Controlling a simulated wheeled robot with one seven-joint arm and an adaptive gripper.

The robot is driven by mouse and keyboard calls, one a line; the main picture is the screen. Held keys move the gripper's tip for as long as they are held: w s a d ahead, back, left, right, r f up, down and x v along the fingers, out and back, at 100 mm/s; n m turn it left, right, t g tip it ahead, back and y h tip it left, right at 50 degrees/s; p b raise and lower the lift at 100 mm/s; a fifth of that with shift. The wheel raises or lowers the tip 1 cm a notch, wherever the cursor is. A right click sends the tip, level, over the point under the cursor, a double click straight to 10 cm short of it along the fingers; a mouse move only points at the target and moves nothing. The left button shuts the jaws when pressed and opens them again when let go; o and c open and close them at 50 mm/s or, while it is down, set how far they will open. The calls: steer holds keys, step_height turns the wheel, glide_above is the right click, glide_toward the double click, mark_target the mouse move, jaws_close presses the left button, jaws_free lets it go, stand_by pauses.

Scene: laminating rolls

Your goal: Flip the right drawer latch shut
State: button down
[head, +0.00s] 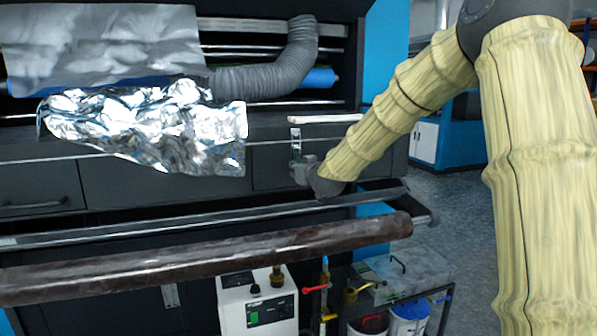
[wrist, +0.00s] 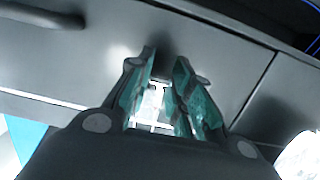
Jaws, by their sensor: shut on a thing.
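The right drawer (head: 270,172) is a dark panel under the machine's bed, and its front fills much of the wrist view (wrist: 215,60). The drawer latch (head: 295,140) is a small pale metal piece at the drawer's upper edge. My gripper (head: 298,165) is at the latch's lower end. In the wrist view my gripper (wrist: 165,85) has its two teal-padded fingers close around the bright metal latch (wrist: 152,105), shut on it. The fingers hide part of the latch, so I cannot tell its exact angle.
Crumpled silver foil (head: 150,120) hangs left of the latch. A grey hose (head: 270,75) runs above. A long dark roll (head: 200,260) and a metal bar (head: 200,225) cross in front below. A cart (head: 440,300) with containers stands low right.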

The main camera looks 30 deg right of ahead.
steer(key=shift+f, duration=0.1)
steer(key=c, duration=1.3)
jaws_free()
steer(key=v, duration=1.2)
steer(key=shift+w, duration=0.1)
